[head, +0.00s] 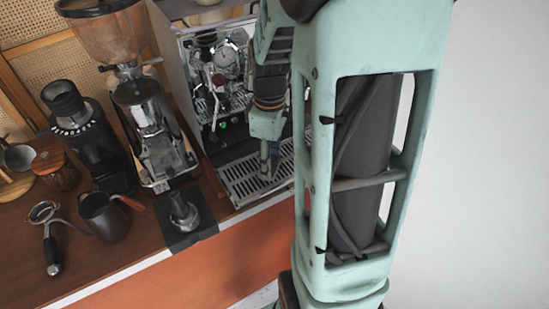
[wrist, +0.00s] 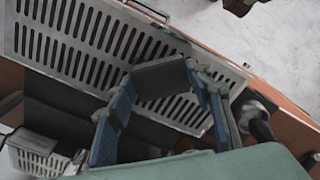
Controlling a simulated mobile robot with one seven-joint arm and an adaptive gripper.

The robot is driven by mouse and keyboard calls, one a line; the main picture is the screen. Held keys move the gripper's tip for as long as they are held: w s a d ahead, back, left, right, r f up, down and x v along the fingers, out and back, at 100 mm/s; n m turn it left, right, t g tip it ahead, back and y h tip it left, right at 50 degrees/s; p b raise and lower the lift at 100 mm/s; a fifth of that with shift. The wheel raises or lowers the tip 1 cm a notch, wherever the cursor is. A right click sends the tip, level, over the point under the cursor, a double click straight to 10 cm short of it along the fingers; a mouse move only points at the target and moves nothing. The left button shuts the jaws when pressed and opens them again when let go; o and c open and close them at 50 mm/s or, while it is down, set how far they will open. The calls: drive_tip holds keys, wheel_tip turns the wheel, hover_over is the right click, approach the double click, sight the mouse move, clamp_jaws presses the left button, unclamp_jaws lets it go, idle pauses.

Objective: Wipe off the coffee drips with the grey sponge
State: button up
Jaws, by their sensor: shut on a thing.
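My gripper (head: 268,165) is in front of the espresso machine, over its slotted metal drip tray (head: 240,188). In the wrist view my gripper (wrist: 160,90) is shut on a dark grey block, the grey sponge (wrist: 160,79), held between the fingertips. The drip tray (wrist: 70,58) shows beyond the sponge with its dark slots. I cannot tell whether the sponge touches the tray. In the head view the sponge is not clearly made out. No coffee drips can be made out in either view; my gripper and the sponge hide part of the tray.
The espresso machine (head: 180,50) stands behind the tray. To the left are a grinder (head: 160,150), a black grinder (head: 90,145), a dark pitcher (head: 108,218), a tamper (head: 184,213) on a black mat and a portafilter (head: 50,245). The counter's front edge runs close by.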

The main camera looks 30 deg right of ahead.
drive_tip(key=shift+d+f, duration=0.1)
drive_tip(key=shift+s+d+r, duration=0.1)
drive_tip(key=shift+d, duration=0.7)
drive_tip(key=shift+s+d+r, duration=0.1)
drive_tip(key=shift+d, duration=0.7)
drive_tip(key=shift+w+a, duration=0.15)
drive_tip(key=shift+a, duration=0.7)
drive_tip(key=shift+w+a, duration=0.15)
drive_tip(key=shift+a, duration=0.65)
drive_tip(key=shift+s+r+p, duration=0.1)
drive_tip(key=shift+r+p, duration=2.25)
drive_tip(key=shift+r, duration=0.55)
wheel_tip(320, 180, up, 3)
drive_tip(key=shift+p, duration=1.15)
drive_tip(key=shift+a, duration=0.1)
